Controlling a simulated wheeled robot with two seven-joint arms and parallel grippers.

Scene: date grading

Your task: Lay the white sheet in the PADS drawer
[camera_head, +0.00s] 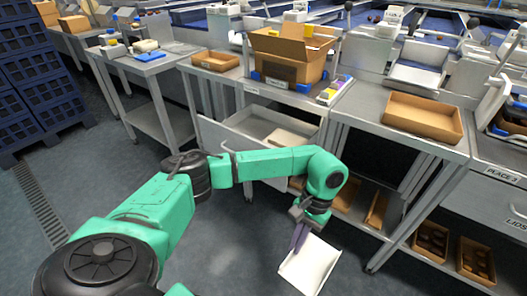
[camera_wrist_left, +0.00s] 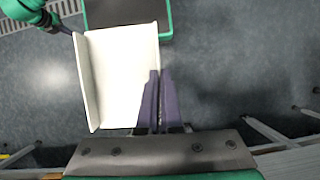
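The white sheet (camera_head: 311,268) is a pale panel with raised edges, held over the floor in front of the bench. My left gripper (camera_head: 301,236) is shut on one edge of it; in the left wrist view its purple fingers (camera_wrist_left: 160,100) pinch the right edge of the sheet (camera_wrist_left: 122,75). Part of my other arm, with a dark tip (camera_wrist_left: 64,29), shows beside the sheet's upper left corner; whether it grips or touches is unclear. An open drawer (camera_head: 236,139) under the bench, left of the gripper, holds a pale flat thing. I cannot read a PADS label on it.
A cardboard box (camera_head: 283,70) stands on the bench above the drawer. Shallow brown trays (camera_head: 422,117) sit on the bench tops, and brown bins (camera_head: 476,260) on the lower shelf. Blue crates (camera_head: 48,92) are stacked at the left. The floor around the sheet is clear.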

